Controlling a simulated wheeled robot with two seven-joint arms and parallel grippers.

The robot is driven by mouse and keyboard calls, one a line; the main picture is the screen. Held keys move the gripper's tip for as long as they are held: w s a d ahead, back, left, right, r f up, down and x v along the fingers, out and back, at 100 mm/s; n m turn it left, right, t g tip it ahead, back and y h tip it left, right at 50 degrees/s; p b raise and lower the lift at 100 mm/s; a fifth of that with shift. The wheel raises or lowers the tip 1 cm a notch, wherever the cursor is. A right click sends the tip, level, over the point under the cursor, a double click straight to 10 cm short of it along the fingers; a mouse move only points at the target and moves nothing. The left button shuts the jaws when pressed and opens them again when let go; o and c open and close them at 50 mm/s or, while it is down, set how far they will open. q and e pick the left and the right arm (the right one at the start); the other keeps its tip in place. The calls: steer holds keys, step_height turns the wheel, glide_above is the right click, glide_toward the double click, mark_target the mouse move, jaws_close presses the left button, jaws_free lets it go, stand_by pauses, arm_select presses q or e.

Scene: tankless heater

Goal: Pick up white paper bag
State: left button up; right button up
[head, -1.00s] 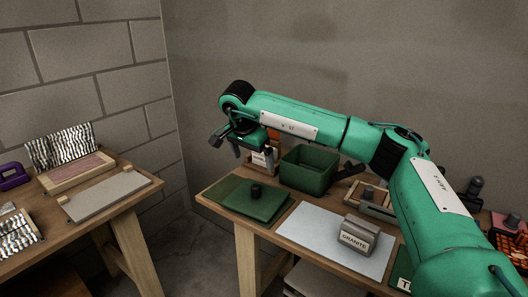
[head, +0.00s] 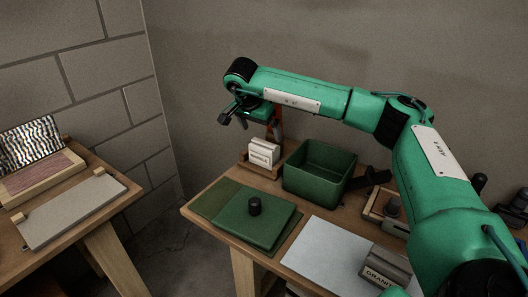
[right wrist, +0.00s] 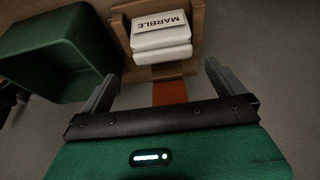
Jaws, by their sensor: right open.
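The white paper bag, lettered MARBLE, looks like a stack of two white packets (head: 264,151) in a small wooden holder (head: 246,160) at the table's back left corner. In the right wrist view the bag (right wrist: 161,36) sits beyond the fingertips, in the holder (right wrist: 192,40). My right gripper (head: 262,119) is above the bag in the head view. In the right wrist view my right gripper (right wrist: 161,77) is open, with nothing between its fingers. An orange-red strip (right wrist: 170,93) shows behind that gap. My left gripper is not in view.
A green open bin (head: 318,172) stands right beside the holder and also fills the upper left of the wrist view (right wrist: 55,55). A green plate with a black knob (head: 255,228), a pale sheet (head: 325,252) and a GRANITE block (head: 385,266) lie in front. A second table (head: 70,215) is at left.

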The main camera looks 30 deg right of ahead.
mark_target(264, 143)
steer(key=x, duration=0.8)
steer(key=shift+w+a+f, duration=0.15)
steer(key=shift+w+f, duration=0.05)
steer(key=c, duration=1)
steer(key=shift+r, duration=0.1)
